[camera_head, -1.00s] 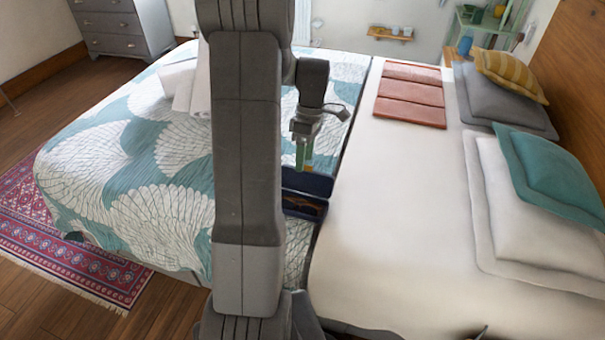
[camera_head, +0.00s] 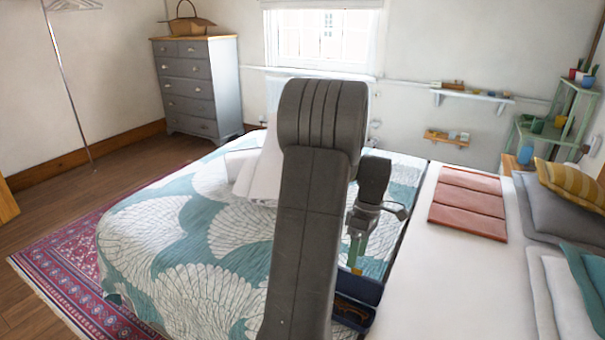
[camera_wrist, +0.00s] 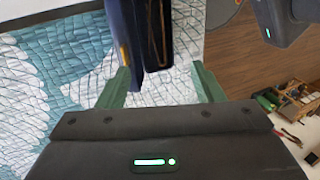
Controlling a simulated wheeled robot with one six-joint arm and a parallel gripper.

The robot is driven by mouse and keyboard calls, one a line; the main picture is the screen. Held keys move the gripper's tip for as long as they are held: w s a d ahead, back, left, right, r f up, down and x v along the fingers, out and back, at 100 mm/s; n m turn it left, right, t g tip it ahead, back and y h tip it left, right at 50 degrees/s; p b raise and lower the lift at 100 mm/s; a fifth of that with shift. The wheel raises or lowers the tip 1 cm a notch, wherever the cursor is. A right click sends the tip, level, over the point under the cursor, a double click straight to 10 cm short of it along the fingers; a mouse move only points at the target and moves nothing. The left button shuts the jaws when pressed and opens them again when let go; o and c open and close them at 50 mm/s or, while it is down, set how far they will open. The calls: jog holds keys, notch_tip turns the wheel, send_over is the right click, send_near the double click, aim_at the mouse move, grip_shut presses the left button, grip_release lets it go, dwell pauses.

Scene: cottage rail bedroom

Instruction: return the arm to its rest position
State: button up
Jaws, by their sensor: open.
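My arm rises through the middle of the head view and bends over the bed. My gripper (camera_head: 357,250) hangs at its end, pointing down, with green fingers. In the wrist view the two fingers of my gripper (camera_wrist: 164,86) stand wide apart with nothing between their tips. A dark blue open case (camera_head: 361,290) lies on the bed below the gripper, with something thin and brownish inside. The case also shows at the top of the wrist view (camera_wrist: 139,45), beyond the fingers. My arm hides part of the bed.
The bed (camera_head: 165,235) has a teal-and-white quilt, folded white cloths (camera_head: 262,175) and a terracotta folded piece (camera_head: 468,203). Pillows (camera_head: 565,290) lie at right. A grey dresser (camera_head: 197,90) stands at back left. A red rug (camera_head: 75,265) and open floor lie at left.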

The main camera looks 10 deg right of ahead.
jog(key=x, duration=0.9)
jog(key=shift+f, duration=0.1)
